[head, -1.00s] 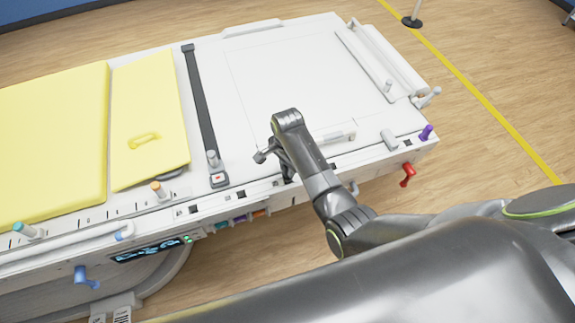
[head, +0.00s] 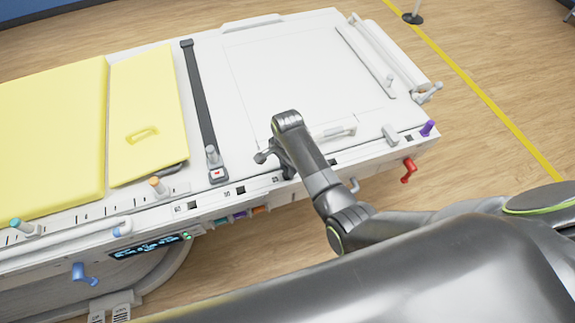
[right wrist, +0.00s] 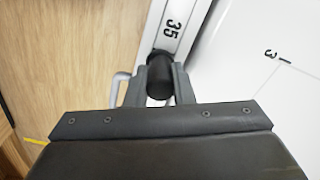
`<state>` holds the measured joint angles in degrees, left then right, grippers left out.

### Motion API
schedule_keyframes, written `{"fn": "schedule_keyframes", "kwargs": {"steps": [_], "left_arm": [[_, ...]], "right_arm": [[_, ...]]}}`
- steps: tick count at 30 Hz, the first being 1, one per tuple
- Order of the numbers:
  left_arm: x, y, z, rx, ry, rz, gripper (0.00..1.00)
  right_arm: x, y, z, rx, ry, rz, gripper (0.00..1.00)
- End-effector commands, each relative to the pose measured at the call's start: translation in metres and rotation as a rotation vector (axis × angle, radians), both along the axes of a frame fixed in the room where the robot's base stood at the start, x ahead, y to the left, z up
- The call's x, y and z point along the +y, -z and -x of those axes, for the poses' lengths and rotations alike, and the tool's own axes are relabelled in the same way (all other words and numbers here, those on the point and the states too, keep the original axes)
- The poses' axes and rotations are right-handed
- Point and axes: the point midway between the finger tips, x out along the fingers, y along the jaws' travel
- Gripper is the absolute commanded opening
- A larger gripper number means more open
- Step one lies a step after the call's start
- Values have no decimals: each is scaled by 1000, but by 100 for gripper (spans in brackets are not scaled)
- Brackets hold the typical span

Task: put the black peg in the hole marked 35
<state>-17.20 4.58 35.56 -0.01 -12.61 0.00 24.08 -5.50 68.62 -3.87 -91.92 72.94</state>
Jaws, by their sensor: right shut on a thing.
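The black peg (right wrist: 160,80) is between the two fingers of my right gripper (right wrist: 157,88) in the right wrist view. The gripper is shut on it. The printed 35 (right wrist: 171,28) is on the white rail just beyond the peg. The hole beside that mark does not show; the peg and gripper cover that part of the rail. I cannot tell whether the peg's tip is in the hole or above it. In the head view my right gripper (head: 286,170) is at the bed's near rail, and the peg is hidden. My left gripper is not in view.
The white bed (head: 255,75) carries yellow pads (head: 50,140) at left and a dark strap (head: 199,105). A purple knob (head: 428,128) and a red handle (head: 408,170) are at the right end. Other square holes (head: 240,190) line the near rail. The right bed surface is mostly clear.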

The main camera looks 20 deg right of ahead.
Motion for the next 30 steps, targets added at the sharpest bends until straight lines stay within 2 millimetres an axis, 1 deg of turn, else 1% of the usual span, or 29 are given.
{"fn": "schedule_keyframes", "kwargs": {"steps": [8, 9, 12, 15, 24, 26, 29, 30], "left_arm": [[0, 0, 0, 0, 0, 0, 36], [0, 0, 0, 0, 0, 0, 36], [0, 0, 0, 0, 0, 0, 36], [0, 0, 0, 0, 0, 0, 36], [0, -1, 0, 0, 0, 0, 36], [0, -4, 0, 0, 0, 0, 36], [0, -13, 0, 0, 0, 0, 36], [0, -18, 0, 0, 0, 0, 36]], "right_arm": [[0, 1, 0, -1, 0, 0, 0], [0, 1, 0, -1, 0, 0, 23], [0, 1, 0, -1, 0, 0, 36], [0, 1, 0, -1, 0, 0, 47], [0, -2, -1, -1, 0, 0, 47], [0, -6, -2, -1, -1, 0, 47], [-1, -18, -6, -2, -4, 0, 47], [-1, -25, -8, -4, -6, 1, 47]]}}
